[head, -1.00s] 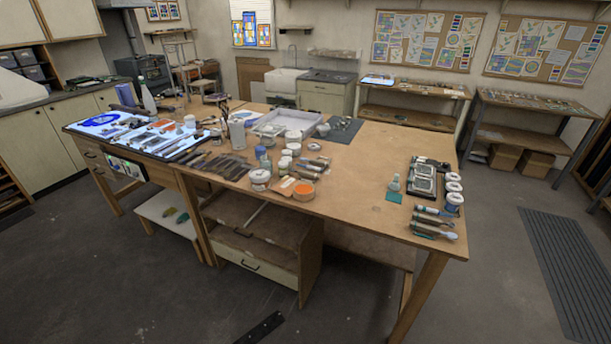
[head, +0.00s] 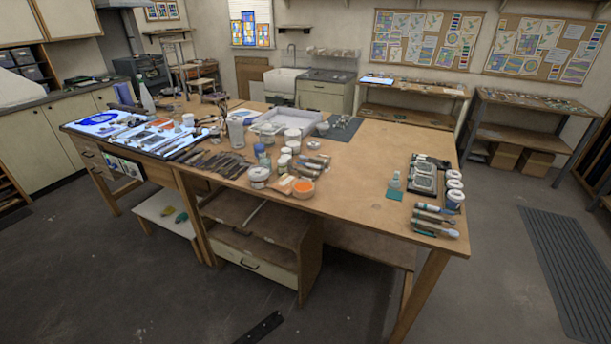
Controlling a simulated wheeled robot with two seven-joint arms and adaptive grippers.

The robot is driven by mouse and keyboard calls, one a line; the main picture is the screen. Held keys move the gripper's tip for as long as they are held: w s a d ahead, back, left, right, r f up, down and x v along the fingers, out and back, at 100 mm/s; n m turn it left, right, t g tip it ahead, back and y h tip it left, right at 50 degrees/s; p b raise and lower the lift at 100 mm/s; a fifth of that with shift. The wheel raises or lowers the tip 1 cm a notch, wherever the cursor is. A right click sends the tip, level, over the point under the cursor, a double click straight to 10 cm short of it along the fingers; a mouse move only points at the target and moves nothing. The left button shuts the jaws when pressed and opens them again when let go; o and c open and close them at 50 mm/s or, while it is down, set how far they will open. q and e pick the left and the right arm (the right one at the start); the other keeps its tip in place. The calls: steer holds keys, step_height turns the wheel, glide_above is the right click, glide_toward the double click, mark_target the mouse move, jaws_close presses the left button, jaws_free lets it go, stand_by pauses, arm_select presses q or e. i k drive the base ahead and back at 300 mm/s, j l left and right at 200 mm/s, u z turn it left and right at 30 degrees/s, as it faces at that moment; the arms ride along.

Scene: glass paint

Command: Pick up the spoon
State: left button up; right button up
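I cannot make out the spoon for certain at this distance. Several slim tools (head: 435,220) lie at the front right corner of the big wooden table (head: 375,200); some have dark or green handles and pale ends. More long dark tools (head: 222,164) lie in a row near the middle of the table. Any of these groups may hold the spoon; they are too small to tell. Neither of my grippers is in view.
A small pot with orange contents (head: 303,188) and several white jars stand mid-table. A black tray (head: 423,181) lies at the right, beside white-lidded jars (head: 454,185). Open floor (head: 500,275) lies to the right.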

mark_target(304, 171)
steer(key=i+j+u, duration=0.1)
steer(key=i+j, duration=0.45)
steer(key=i+j+u, duration=0.1)
steer(key=i+j, duration=0.4)
steer(key=i, duration=0.15)
